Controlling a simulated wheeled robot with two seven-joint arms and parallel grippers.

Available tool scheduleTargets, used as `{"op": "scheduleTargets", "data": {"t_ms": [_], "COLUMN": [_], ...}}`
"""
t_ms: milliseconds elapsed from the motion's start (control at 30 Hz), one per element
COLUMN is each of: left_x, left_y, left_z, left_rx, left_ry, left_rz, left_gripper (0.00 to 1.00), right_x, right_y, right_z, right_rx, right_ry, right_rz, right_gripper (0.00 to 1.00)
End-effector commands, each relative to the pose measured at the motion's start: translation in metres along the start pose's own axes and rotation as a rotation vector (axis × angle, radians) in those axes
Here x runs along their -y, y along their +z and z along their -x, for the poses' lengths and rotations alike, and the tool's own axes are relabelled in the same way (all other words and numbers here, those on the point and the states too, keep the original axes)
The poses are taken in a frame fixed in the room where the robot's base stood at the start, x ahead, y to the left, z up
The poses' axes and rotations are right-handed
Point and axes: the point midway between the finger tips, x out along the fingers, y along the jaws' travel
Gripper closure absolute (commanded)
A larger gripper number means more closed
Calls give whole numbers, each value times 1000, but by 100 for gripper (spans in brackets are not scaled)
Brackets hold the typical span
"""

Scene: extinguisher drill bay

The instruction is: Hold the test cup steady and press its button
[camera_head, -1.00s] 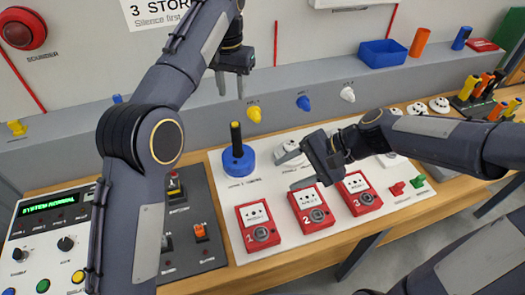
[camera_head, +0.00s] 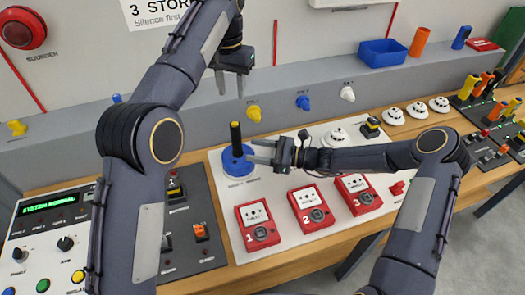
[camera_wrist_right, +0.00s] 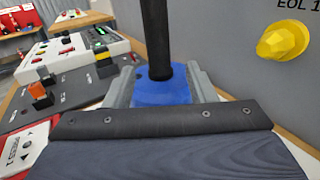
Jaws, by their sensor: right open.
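The test cup (camera_head: 237,162) is a blue round cup with a dark upright handle, standing on the white panel in the head view. It also shows in the right wrist view (camera_wrist_right: 160,97), where the dark handle rises out of the frame's top. My right gripper (camera_head: 254,152) points left at the cup's right side, low and level, jaws open. In the wrist view its grey fingers (camera_wrist_right: 160,88) lie on either side of the cup; contact is unclear. My left gripper (camera_head: 231,87) hangs above and behind the cup, its fingers pointing down, apart and empty.
Red call points (camera_head: 311,210) stand in a row in front of my right forearm. A dark switch panel (camera_head: 190,225) and a console (camera_head: 50,245) lie to the left. White detectors (camera_head: 393,116) sit behind my right arm. A yellow cone (camera_head: 254,113) sits on the wall ledge.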

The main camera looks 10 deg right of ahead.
Motion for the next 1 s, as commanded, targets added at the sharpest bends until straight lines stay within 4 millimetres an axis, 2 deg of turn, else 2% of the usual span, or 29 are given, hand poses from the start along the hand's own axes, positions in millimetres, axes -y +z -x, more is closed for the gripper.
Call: {"op": "scheduleTargets", "data": {"t_ms": [200,400,767,1000], "left_x": [0,0,0,0], "left_y": [0,0,0,0], "left_z": [0,0,0,0], "left_rx": [0,0,0,0], "left_ry": [0,0,0,0], "left_rz": [0,0,0,0], "left_gripper": [64,64,64,64], "right_x": [-2,-1,-1,-1], "right_y": [0,0,0,0], "right_z": [-36,-58,-64,-64], "right_rx": [0,0,-1,-2], "right_ry": [4,2,2,2], "right_rz": [2,3,4,4], "right_gripper": [49,49,49,78]}}
